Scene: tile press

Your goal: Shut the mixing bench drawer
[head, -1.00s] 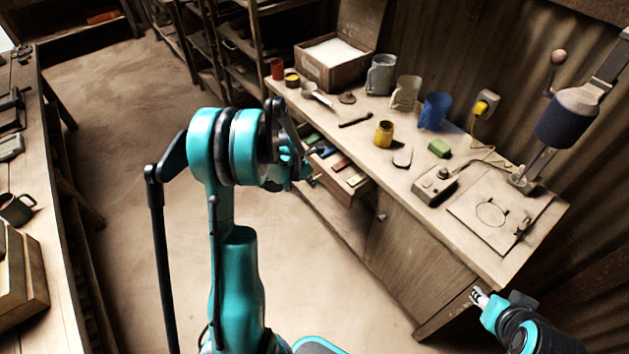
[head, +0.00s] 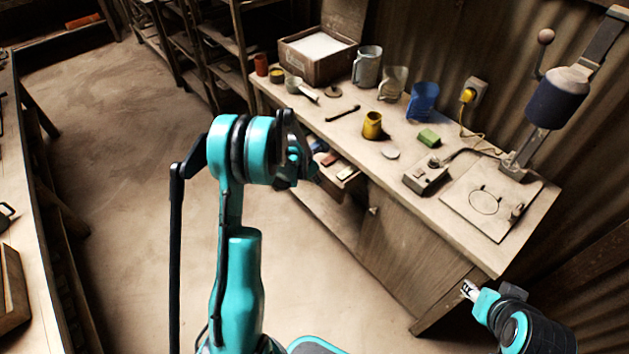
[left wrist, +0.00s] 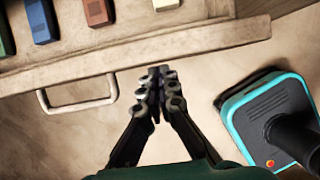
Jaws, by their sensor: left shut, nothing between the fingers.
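The mixing bench drawer (head: 350,185) sticks out from under the bench top, partly open, with coloured blocks inside. In the left wrist view its wooden front (left wrist: 215,43) crosses the top, with a pale bar handle (left wrist: 78,106) to the left. My left gripper (head: 312,178) is in front of the drawer and hides part of it. In the left wrist view the gripper (left wrist: 160,72) is shut and empty, its tips at the drawer front, right of the handle. I cannot tell whether they touch. My right gripper (head: 467,289) is low by the bench's near end; its fingers are too small to read.
The bench top (head: 335,125) carries a box (head: 318,57), several jugs, a yellow cup (head: 372,125), a green block (head: 429,137) and a press (head: 555,100). A cabinet door (head: 405,250) is right of the drawer. Open floor (head: 120,160) lies to the left.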

